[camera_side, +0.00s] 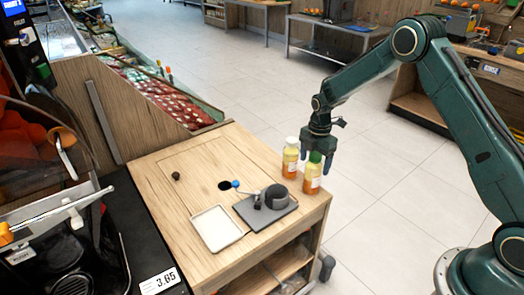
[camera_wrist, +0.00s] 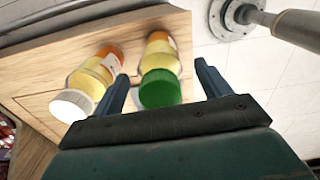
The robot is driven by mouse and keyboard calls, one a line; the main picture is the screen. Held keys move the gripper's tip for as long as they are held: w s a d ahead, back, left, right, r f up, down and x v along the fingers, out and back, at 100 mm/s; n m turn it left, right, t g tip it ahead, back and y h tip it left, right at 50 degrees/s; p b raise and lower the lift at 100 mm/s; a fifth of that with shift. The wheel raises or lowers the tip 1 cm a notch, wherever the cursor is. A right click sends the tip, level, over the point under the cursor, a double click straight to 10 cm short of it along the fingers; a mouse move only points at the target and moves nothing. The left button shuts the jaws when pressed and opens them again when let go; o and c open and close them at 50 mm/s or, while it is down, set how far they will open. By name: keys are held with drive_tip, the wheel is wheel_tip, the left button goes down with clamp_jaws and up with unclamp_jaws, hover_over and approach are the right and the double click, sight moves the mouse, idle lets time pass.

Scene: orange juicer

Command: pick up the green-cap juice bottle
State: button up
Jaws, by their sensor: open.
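The green-cap juice bottle (camera_side: 312,173) stands upright near the right edge of the wooden counter, with a yellow-orange body. In the wrist view its green cap (camera_wrist: 160,88) shows between the two fingers of my gripper (camera_wrist: 163,88). My gripper (camera_side: 320,160) is open, and its fingers straddle the upper part of the bottle from above. Whether a finger touches the bottle I cannot tell. A white-cap juice bottle (camera_side: 291,157) stands close by on the left; in the wrist view (camera_wrist: 92,82) it is just outside the left finger.
On the wooden counter (camera_side: 165,200) are a grey stand with a dark cup (camera_side: 277,197) and blue-knobbed lever, close to the bottles, and a white square tray (camera_side: 216,227). A dark round hole (camera_side: 225,185) is in the top. The floor right of the counter is clear.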

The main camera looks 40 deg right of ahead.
idle(0.3)
drive_tip(key=c, duration=1.6)
drive_tip(key=shift+r, duration=0.2)
drive_tip(key=shift+c, duration=0.2)
wheel_tip(320, 180, up, 20)
drive_tip(key=shift+f, duration=0.15)
drive_tip(key=o, duration=0.9)
drive_tip(key=c, duration=0.4)
drive_tip(key=shift+r, duration=2.5)
drive_tip(key=shift+c, duration=0.2)
drive_tip(key=shift+r, duration=0.1)
